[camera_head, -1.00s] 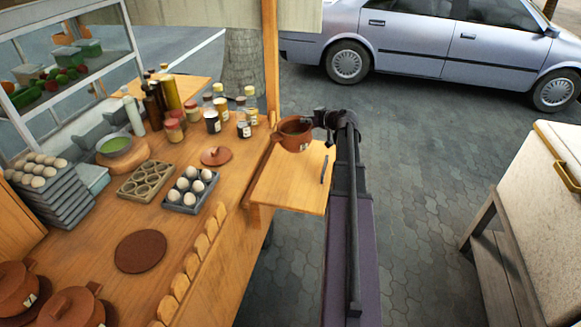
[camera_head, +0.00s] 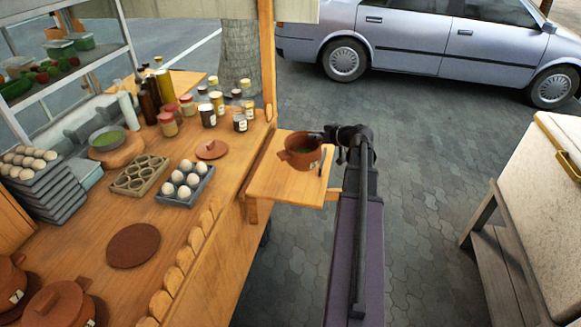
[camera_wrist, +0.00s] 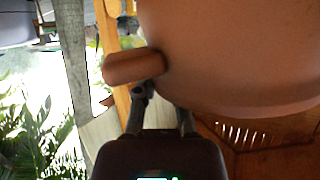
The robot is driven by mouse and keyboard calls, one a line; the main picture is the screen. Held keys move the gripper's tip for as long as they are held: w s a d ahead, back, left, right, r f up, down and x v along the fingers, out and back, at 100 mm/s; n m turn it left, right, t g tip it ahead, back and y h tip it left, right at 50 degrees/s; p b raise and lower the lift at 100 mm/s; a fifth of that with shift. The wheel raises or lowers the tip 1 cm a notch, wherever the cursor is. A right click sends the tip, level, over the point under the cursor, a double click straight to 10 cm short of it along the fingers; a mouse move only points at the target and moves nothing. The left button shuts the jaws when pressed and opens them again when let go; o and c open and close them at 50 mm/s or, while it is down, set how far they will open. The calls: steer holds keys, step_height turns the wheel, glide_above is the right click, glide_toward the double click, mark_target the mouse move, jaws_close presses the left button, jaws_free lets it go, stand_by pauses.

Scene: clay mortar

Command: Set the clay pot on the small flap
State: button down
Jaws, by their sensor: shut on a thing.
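The counter left of the flap holds a clay lid (camera_head: 211,149), a tray of eggs (camera_head: 184,186), jars (camera_head: 208,115) and a round brown mat (camera_head: 133,245). A wooden post (camera_head: 267,60) stands behind the flap.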

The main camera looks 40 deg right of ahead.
mark_target(319, 156)
steer(key=shift+y, duration=0.4)
steer(key=s+a+f+b, duration=0.1)
steer(key=s, duration=0.1)
steer(key=s+a+f, duration=0.1)
steer(key=s, duration=0.1)
steer(key=s+a+f+b, duration=0.1)
steer(key=s, duration=0.2)
steer(key=shift+s+f+b, duration=0.1)
steer(key=shift+f+b, duration=0.05)
steer(key=shift+b, duration=0.15)
